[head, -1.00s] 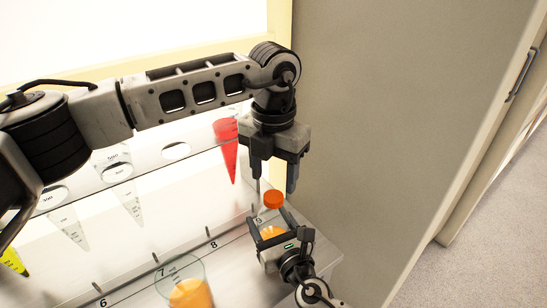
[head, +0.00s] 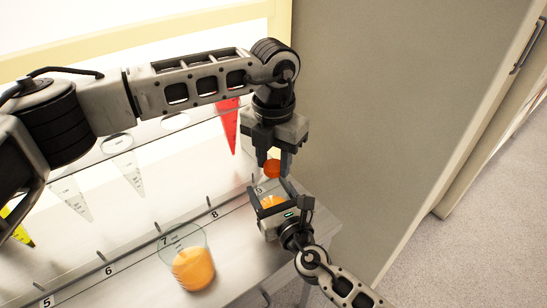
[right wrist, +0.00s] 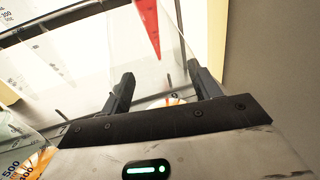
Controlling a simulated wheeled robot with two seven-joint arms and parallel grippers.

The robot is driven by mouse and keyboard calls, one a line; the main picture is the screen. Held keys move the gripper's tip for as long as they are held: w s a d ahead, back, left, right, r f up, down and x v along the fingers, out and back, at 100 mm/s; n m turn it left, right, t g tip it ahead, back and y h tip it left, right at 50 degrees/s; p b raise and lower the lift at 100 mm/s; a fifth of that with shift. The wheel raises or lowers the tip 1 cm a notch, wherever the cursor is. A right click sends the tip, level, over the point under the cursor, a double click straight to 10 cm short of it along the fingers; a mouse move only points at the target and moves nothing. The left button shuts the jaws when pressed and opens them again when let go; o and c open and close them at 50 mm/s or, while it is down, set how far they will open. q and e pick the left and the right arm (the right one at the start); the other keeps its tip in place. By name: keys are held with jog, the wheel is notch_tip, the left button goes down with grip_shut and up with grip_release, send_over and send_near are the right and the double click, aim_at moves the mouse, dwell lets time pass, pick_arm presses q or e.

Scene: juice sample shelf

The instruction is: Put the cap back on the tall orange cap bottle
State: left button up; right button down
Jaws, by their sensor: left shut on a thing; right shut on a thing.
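The orange cap (head: 272,169) is between the fingers of my left gripper (head: 273,172), which comes down from above and is shut on it. Below it, my right gripper (head: 268,188) is shut around the bottle (head: 270,203), whose orange contents show between the fingers. The cap is above the bottle; its clear upper part is hard to make out, so I cannot tell how the cap meets the neck. In the right wrist view the right fingers (right wrist: 160,72) are spread around the bottle, and some orange (right wrist: 173,101) shows between them.
A clear container with orange contents (head: 194,268) stands at left near label 7. A red cone (head: 228,125) and several clear cones hang in the rack behind. A grey wall panel (head: 370,120) closes off the right side. The shelf's numbered edge runs past the bottle.

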pick_arm(q)
jog(key=o, duration=1.2)
jog(key=shift+c, duration=0.2)
notch_tip(320, 180, up, 12)
pick_arm(e)
jog(key=shift+c, duration=1.4)
grip_release()
